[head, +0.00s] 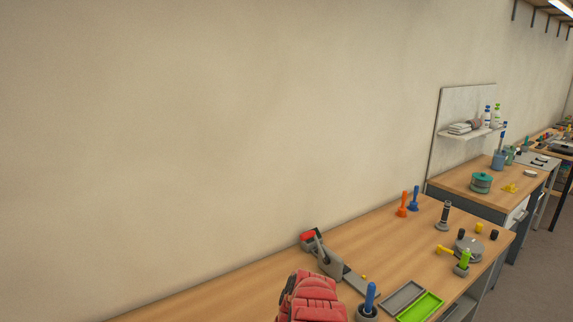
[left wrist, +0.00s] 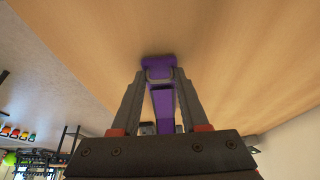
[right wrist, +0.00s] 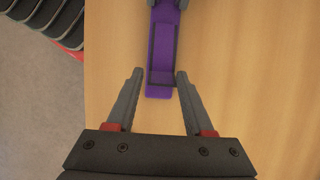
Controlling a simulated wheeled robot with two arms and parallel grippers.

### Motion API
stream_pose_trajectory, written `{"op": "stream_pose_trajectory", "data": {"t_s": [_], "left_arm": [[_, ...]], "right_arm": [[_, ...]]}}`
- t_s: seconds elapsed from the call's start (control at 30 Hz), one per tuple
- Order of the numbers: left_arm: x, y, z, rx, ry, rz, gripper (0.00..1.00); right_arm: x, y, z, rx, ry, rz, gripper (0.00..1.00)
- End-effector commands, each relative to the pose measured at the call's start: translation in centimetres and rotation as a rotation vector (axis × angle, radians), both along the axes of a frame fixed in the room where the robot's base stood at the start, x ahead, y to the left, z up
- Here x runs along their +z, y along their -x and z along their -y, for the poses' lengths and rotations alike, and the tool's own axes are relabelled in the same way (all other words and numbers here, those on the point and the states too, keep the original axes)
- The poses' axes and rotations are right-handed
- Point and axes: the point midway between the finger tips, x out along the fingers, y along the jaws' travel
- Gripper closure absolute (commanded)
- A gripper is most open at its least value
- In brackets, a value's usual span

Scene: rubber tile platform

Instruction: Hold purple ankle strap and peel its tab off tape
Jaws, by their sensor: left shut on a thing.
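The purple ankle strap (right wrist: 160,76) lies along the wooden tabletop in the right wrist view, with a darker edged strip along its middle. In the left wrist view the strap (left wrist: 163,108) runs between my left gripper's fingers. My left gripper (left wrist: 161,74) is shut on it, and a wider purple part shows just past the fingertips. My right gripper (right wrist: 159,73) is open, its fingers on either side of the strap's near end, with gaps on both sides. I cannot make out the tab and tape clearly. The head view shows neither the strap nor my grippers' fingertips.
In the head view the wooden bench (head: 385,240) holds a grey device with a red top (head: 322,252), a green tray (head: 420,306), a grey tray (head: 402,297) and several upright tools. A wall runs behind it. Bare tabletop (right wrist: 250,70) lies right of the strap.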

Motion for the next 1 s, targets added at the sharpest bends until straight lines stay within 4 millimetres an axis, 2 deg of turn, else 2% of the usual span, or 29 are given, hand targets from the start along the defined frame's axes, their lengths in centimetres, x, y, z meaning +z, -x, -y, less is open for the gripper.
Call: {"op": "stream_pose_trajectory", "data": {"t_s": [0.03, 0.13, 0.17, 0.37, 0.7, 1.0], "left_arm": [[-2.0, 1.2, -0.9, 0.014, -0.022, -0.046, 1.0], [-2.0, 1.2, -0.9, 0.016, -0.021, -0.047, 1.0], [-2.0, 1.2, -0.9, 0.017, -0.021, -0.047, 1.0], [-2.0, 1.2, -1.0, 0.021, -0.02, -0.049, 1.0], [-2.1, 1.2, -1.0, 0.025, -0.02, -0.051, 1.0], [-2.1, 1.2, -1.1, 0.026, -0.02, -0.051, 1.0]], "right_arm": [[-0.7, 0.3, 0.2, 0.001, 0.004, -0.011, 0.81], [-0.8, 0.4, 0.3, 0.003, 0.006, -0.014, 0.99], [-0.8, 0.4, 0.3, 0.002, 0.006, -0.016, 1.0], [-0.8, 0.6, 0.3, 0.004, 0.008, -0.02, 1.0], [0.9, 1.9, -0.6, 0.007, 0.006, -0.03, 1.0], [0.8, 2.1, -0.5, 0.008, 0.01, -0.036, 1.0]]}}
